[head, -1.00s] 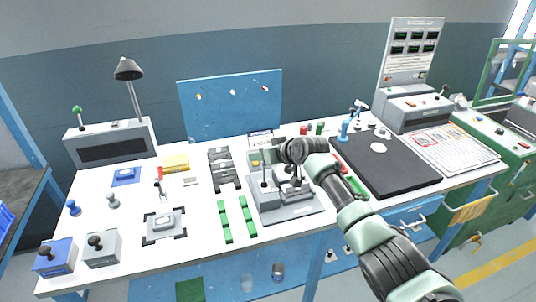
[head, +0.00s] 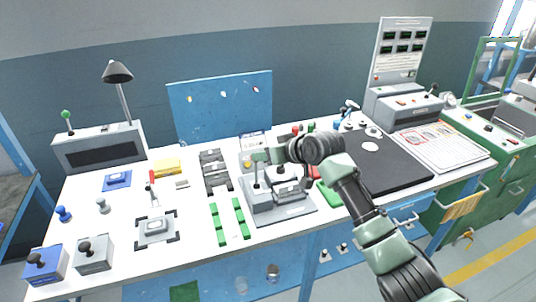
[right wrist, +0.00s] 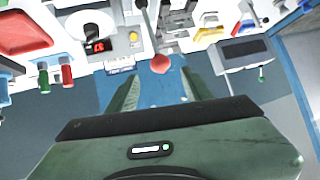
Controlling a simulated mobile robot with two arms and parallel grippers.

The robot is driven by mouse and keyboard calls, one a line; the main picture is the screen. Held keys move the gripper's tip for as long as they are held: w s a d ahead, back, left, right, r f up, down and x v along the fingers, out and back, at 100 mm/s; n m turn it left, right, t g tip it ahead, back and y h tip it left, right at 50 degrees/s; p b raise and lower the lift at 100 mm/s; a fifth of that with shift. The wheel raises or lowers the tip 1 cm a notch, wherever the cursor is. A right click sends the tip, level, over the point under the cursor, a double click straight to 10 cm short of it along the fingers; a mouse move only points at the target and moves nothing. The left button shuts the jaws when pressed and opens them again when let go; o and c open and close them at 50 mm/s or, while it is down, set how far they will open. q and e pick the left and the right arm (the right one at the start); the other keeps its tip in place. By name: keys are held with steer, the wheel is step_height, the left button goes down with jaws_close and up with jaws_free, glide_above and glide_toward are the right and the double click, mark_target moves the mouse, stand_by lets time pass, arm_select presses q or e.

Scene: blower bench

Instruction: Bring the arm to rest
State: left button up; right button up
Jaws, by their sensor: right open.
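My right arm comes in from the lower right in the head view, with its wrist above the grey fixture (head: 290,211). My right gripper (head: 272,154) points left over the bench and partly hides the fixture's back. In the right wrist view its two green fingers (right wrist: 160,90) are spread apart with nothing held between them. A red ball knob (right wrist: 161,64) on a lever shows beyond the gap between the fingers; I cannot tell how far away it is. My left gripper is not in view.
Two green strips (head: 217,224) lie left of the fixture. A black mat (head: 400,168) lies right of it. A grey box with a lamp (head: 100,147) stands at the back left, and a blue board (head: 220,105) stands behind the bench. The air above the bench's left half is clear.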

steer(key=s+d+f+m+g+h, duration=0.1)
steer(key=s+d+f, duration=0.2)
steer(key=s+f, duration=0.7)
steer(key=s+d+f+g+h, duration=0.1)
steer(key=s+d+f, duration=0.3)
steer(key=s+f, duration=0.5)
steer(key=s+d+m+g+h, duration=0.1)
steer(key=s+d, duration=0.3)
steer(key=s, duration=0.5)
steer(key=s+d+m+g+h, duration=0.15)
steer(key=s+d, duration=0.25)
steer(key=s, duration=0.5)
steer(key=s+d+g+h, duration=0.15)
steer(key=s+d, duration=0.25)
steer(key=s, duration=0.5)
step_height(320, 180, down, 26)
steer(key=s, duration=0.2)
steer(key=s+d+f+g, duration=0.1)
steer(key=s+d+f, duration=0.2)
steer(key=s+f, duration=1.4)
steer(key=shift+g+h, duration=0.3)
steer(key=shift+g, duration=0.1)
